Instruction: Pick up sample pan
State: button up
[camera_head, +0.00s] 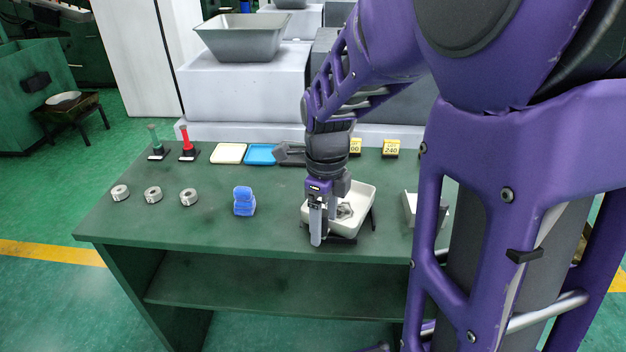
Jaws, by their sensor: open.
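A cream, square, shallow pan (366,203), which looks like the sample pan, sits on a dark base on the right part of the green table. A grey metal part lies in it. My gripper (323,224) points down at the pan's left front side, its jaws open. One finger stands in front of the pan's left wall and the other overlaps the wall in the picture. I cannot tell whether they touch it. My gripper and wrist hide the pan's left and back parts.
Yellow lot tags (391,148) stand behind. My arm hides the right side.

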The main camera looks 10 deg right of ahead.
grip_shut()
dwell(0.3)
dwell(0.4)
